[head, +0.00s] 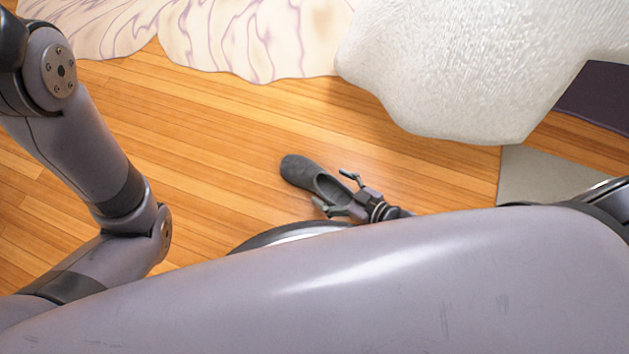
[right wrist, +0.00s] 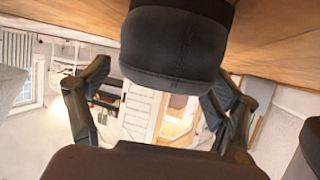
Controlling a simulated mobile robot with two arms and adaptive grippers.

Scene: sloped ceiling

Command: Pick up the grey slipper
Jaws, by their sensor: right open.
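The grey slipper (head: 298,170) lies on the wooden floor in the middle of the head view, its rounded toe at upper left and its opening toward my right gripper. My right gripper (head: 334,188) is open at the slipper's lower right end, with one finger on each side of it. In the right wrist view the dark slipper (right wrist: 172,48) fills the top middle, between and beyond the spread fingers (right wrist: 160,98). I cannot tell whether either finger touches it. My left arm shows at the left of the head view, but its gripper is out of view.
A fluffy white rug or cover (head: 450,70) lies at the upper right, and a pale marbled, wavy-edged rug (head: 245,40) at the top. A grey flat panel (head: 540,178) is at the right. Bare floor (head: 215,150) lies left of the slipper.

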